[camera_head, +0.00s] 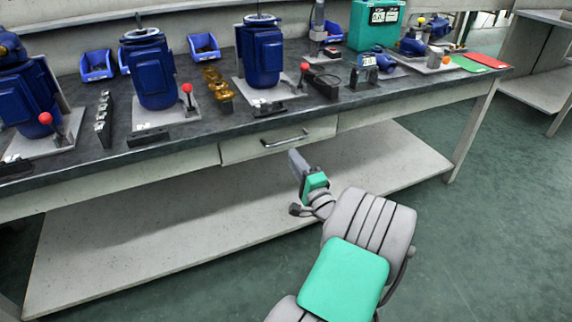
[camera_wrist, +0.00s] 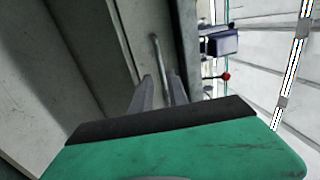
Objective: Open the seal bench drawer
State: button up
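The seal bench drawer (camera_head: 240,153) is a pale grey front under the dark worktop and looks flush with the bench apron. Its metal bar handle (camera_head: 285,141) runs along the upper part of the front. The handle also shows upright in the wrist view (camera_wrist: 157,55). My gripper (camera_head: 294,156) is just in front of and below the handle in the head view. In the wrist view its two fingers (camera_wrist: 160,82) stand apart, pointing at the drawer, with the handle's lower end showing around the gap between their tips. Whether they touch the handle cannot be told.
The bench top (camera_head: 185,137) carries blue pumps (camera_head: 262,55), red-knobbed levers, brass parts (camera_head: 217,83), blue bins (camera_head: 96,66) and a green case (camera_head: 376,22). A pale lower shelf (camera_head: 130,245) lies beneath the drawer. The green floor (camera_head: 480,220) at right is clear.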

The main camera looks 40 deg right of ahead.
aim_at(286, 142)
jog(key=shift+d+p+x, duration=0.15)
jog(key=shift+p+x, duration=0.8)
jog(key=shift+x, duration=0.95)
jog(key=shift+d+p+x, duration=0.1)
jog(key=shift+p+x, duration=0.8)
jog(key=shift+x, duration=1)
jog(key=shift+s+r, duration=0.15)
grip_shut()
